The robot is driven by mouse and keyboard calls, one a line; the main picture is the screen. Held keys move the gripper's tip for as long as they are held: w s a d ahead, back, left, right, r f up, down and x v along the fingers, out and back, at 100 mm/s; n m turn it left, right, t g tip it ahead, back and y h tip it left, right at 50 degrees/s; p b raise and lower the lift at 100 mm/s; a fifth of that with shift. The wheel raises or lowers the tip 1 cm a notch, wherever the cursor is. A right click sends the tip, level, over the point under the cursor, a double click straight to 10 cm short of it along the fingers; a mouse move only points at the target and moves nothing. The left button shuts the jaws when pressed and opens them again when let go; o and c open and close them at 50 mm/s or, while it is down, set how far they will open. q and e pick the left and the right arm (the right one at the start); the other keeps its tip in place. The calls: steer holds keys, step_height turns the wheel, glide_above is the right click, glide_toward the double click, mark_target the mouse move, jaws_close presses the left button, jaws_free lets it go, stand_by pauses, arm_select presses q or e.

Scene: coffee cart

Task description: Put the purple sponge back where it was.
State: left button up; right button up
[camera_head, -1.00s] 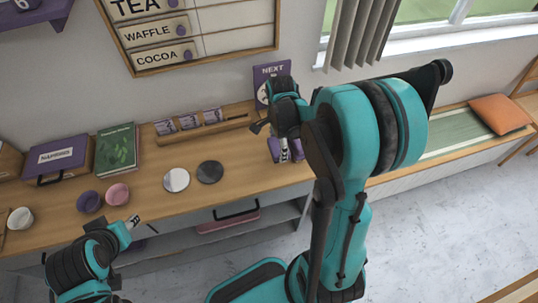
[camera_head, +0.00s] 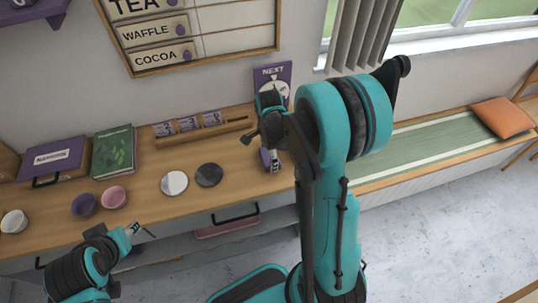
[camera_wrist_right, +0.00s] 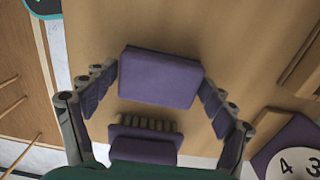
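The purple sponge (camera_wrist_right: 160,78) is between the two fingers of my right gripper (camera_wrist_right: 157,85) in the right wrist view, over the wooden counter. The fingertips are at its left and right sides. Whether they press on it, and whether it rests on the counter, I cannot tell. In the head view, my right gripper (camera_head: 274,165) points down at the counter's right part, in front of the NEXT sign, and hides most of the purple thing (camera_head: 265,158) beside it. My left gripper (camera_head: 134,229) is near the counter's front edge, apart from the bowls; its opening is unclear.
The NEXT sign (camera_head: 272,80) stands behind my right gripper. A wooden card rack (camera_head: 236,125), a dark disc (camera_head: 209,174), a pale disc (camera_head: 174,183), a pink bowl (camera_head: 113,197) and a purple bowl (camera_head: 85,205) are on the counter to the left.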

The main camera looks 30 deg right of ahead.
stand_by(0.3)
step_height(320, 180, up, 11)
steer(key=p, duration=0.4)
steer(key=s+a+r+n+t, duration=0.7)
steer(key=s+a+n, duration=0.3)
steer(key=n, duration=1)
steer(key=shift+s+a+r+n, duration=0.25)
steer(key=shift+s+r+n, duration=0.15)
steer(key=shift+s+r, duration=0.25)
steer(key=shift+w, duration=0.1)
step_height(320, 180, down, 4)
steer(key=b, duration=0.4)
steer(key=shift+f+b, duration=0.2)
steer(key=shift+b, duration=0.15)
